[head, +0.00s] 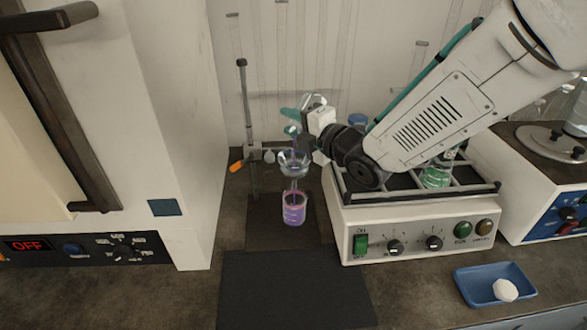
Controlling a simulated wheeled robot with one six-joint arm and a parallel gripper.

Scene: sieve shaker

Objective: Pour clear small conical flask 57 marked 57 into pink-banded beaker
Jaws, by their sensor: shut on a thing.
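My gripper (293,122) is at the back, just above a clear glass funnel (293,161). It is shut on a small clear glass vessel, which I take to be conical flask 57; the vessel is small and partly hidden by the jaws, and its mark and exact tilt cannot be read. Below the funnel, the pink-banded beaker (294,208) stands upright on a dark mat. It holds pink-purple liquid, and the funnel's stem points down towards its mouth. I cannot tell whether liquid is running from the vessel.
A white shaker (415,235) on the right carries a flask of green liquid (437,177). A blue tray (495,285) holds a white piece. The front dark mat (292,290) is clear.

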